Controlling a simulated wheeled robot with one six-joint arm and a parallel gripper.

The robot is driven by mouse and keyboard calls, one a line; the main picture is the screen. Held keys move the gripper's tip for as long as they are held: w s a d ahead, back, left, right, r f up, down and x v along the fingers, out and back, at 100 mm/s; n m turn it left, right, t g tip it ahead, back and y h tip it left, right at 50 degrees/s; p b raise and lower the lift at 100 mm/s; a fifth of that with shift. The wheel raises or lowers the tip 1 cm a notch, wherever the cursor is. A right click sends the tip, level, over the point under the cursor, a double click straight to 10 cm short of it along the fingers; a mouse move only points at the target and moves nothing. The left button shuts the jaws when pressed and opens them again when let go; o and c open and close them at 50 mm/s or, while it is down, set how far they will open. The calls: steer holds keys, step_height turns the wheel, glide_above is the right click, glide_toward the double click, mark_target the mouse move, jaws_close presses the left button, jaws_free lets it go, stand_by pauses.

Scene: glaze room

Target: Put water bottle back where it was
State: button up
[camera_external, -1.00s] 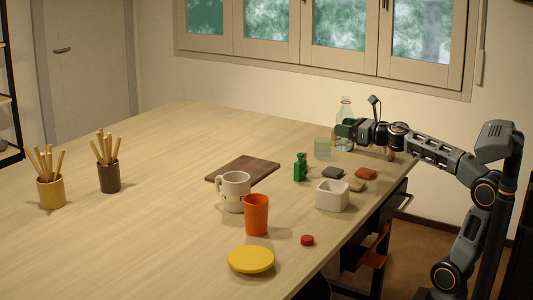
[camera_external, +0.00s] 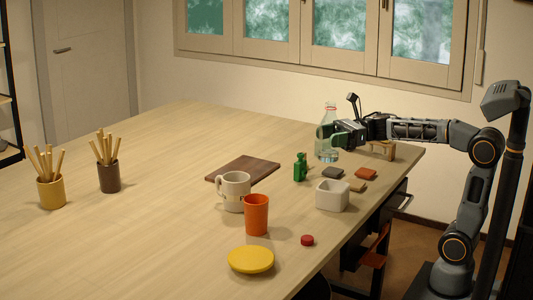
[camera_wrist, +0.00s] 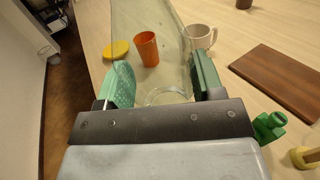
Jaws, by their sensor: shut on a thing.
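The water bottle (camera_external: 329,117) is clear, with a pale green tint, and stands upright at the far right part of the table. My gripper (camera_external: 341,133) is shut on its body from the right. In the wrist view the bottle (camera_wrist: 150,25) shows between the two green finger pads of my gripper (camera_wrist: 160,85). Whether its base touches the table is unclear. The clear drinking glass seen before is not distinct now; it overlaps with the bottle's lower part in the external view.
A dark board (camera_external: 242,169), white mug (camera_external: 234,190), orange cup (camera_external: 256,214) and yellow disc (camera_external: 251,259) lie nearer.

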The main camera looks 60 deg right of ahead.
steer(key=shift+s+a+r+n+g+y, duration=0.2)
steer(key=shift+s+a+n+g+y, duration=0.25)
steer(key=shift+s+n+g, duration=0.3)
steer(key=shift+w+a+f+g, duration=0.15)
steer(key=shift+w+a+g, duration=0.05)
steer(key=shift+w+g, duration=0.1)
steer(key=w+a+f, duration=0.1)
steer(key=w+f, duration=0.3)
steer(key=w+a+f, duration=0.2)
steer(key=w+f, duration=0.2)
steer(key=w+a+f, duration=0.1)
steer(key=w+f, duration=0.3)
steer(key=shift+w+a, duration=0.15)
steer(key=shift+f, duration=0.25)
steer(key=shift+f+b, duration=0.2)
steer(key=shift+b, duration=0.25)
steer(key=o, duration=1)
steer(key=shift+o, duration=0.2)
